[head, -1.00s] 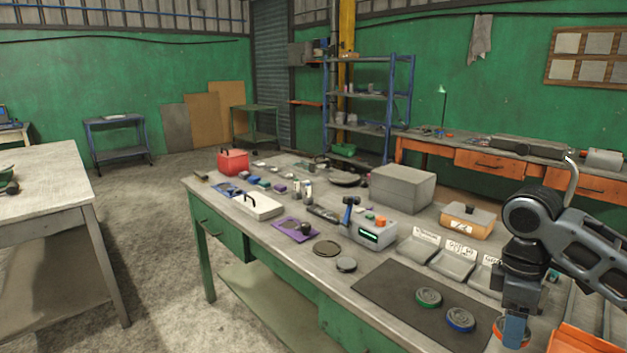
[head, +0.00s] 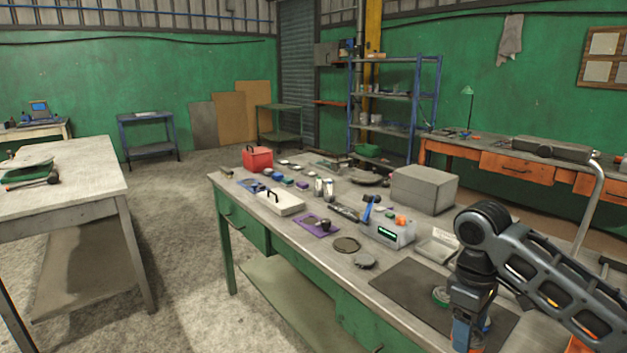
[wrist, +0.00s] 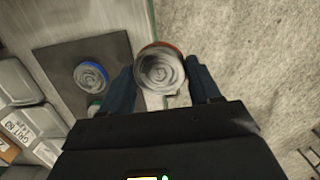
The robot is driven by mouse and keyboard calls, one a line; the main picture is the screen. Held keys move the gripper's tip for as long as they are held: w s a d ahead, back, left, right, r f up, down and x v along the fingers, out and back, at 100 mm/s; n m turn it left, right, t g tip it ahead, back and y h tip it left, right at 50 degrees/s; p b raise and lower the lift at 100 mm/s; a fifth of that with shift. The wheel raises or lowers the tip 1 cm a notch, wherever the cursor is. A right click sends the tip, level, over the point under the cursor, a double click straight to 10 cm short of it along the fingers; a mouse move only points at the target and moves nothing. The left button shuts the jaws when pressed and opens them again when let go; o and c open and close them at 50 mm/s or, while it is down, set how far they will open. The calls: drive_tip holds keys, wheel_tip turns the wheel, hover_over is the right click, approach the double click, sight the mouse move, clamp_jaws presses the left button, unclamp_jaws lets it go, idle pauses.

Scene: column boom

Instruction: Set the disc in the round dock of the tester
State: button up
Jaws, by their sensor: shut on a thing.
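The disc, pale grey with an orange-red rim (wrist: 160,72), is between my gripper's fingers (wrist: 163,88) in the wrist view. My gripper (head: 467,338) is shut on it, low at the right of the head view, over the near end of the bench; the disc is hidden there. The tester (head: 390,234) is a grey box with a green display and an orange button, farther back on the bench. I cannot make out its round dock clearly. A blue-rimmed disc (wrist: 91,76) and a green-rimmed disc (head: 440,296) lie on the dark mat (head: 407,282).
Grey trays with labels (wrist: 18,85) stand beside the mat. A dark round plate (head: 347,245) and a grey disc (head: 365,262) lie left of the tester. A large grey box (head: 425,189) stands behind it. Concrete floor (head: 190,255) is open left of the bench.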

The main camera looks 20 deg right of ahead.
drive_tip(key=s+a+f+m, duration=0.1)
drive_tip(key=a+f+m, duration=0.3)
drive_tip(key=a+f, duration=1.3)
drive_tip(key=a, duration=0.3)
drive_tip(key=shift+s+f+y, duration=0.15)
drive_tip(key=shift+y, duration=0.15)
